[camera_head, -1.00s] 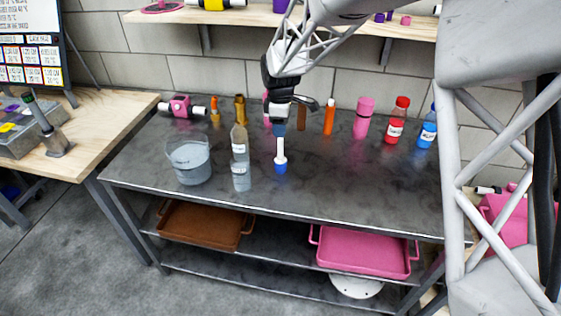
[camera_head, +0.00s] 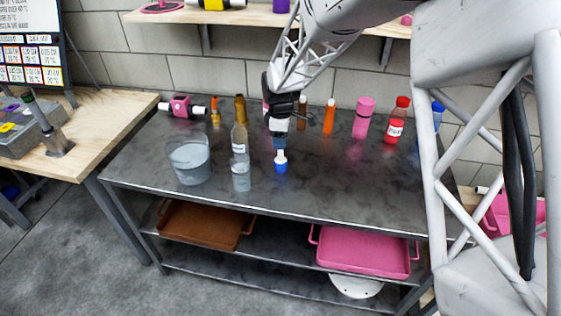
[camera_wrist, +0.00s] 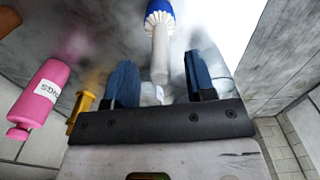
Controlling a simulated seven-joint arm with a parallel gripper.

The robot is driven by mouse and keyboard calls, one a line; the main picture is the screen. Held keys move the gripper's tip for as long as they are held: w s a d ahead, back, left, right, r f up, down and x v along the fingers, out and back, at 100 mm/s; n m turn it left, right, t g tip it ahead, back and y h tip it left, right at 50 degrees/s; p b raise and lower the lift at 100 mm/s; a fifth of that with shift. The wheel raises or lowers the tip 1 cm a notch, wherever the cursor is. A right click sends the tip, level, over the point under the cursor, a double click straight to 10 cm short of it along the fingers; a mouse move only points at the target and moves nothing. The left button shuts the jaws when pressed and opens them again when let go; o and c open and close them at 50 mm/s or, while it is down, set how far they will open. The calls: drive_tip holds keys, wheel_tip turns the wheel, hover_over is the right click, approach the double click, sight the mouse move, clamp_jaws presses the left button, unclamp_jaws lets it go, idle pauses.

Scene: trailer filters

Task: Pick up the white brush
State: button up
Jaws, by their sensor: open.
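The white brush (camera_head: 281,158) stands upright on the dark metal table, with its blue end (camera_head: 281,168) at the bottom. In the wrist view the white brush (camera_wrist: 160,48) shows its pale handle pointing towards the gap between my fingers. My gripper (camera_head: 279,142) is above the brush, and its fingers hide the upper handle in the head view. In the wrist view my gripper (camera_wrist: 162,80) has its two blue fingers apart, one on each side of the handle's end. I see no finger touching the handle.
A grey bucket (camera_head: 188,162), a clear bottle (camera_head: 240,145) and a small glass (camera_head: 241,180) stand left of the brush. An orange bottle (camera_head: 329,118), a pink bottle (camera_head: 363,118) and a red bottle (camera_head: 395,122) stand behind right. The table's front right is clear.

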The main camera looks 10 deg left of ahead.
drive_tip(key=shift+f, duration=1.4)
clamp_jaws()
drive_tip(key=shift+r, duration=0.15)
drive_tip(key=shift+r, duration=0.85)
drive_tip(key=shift+s+d+r, duration=0.1)
drive_tip(key=shift+s+r, duration=0.05)
drive_tip(key=shift+r, duration=0.3)
drive_tip(key=shift+s+d+r, duration=0.1)
drive_tip(key=shift+s+r, duration=0.05)
drive_tip(key=shift+r, duration=0.25)
drive_tip(key=s+d, duration=0.3)
drive_tip(key=s, duration=0.4)
drive_tip(key=s+d+r, duration=0.1)
drive_tip(key=s+d, duration=0.2)
drive_tip(key=s, duration=0.3)
drive_tip(key=shift+s+d+r, duration=0.15)
drive_tip(key=shift+s+d, duration=0.2)
drive_tip(key=shift+s, duration=0.05)
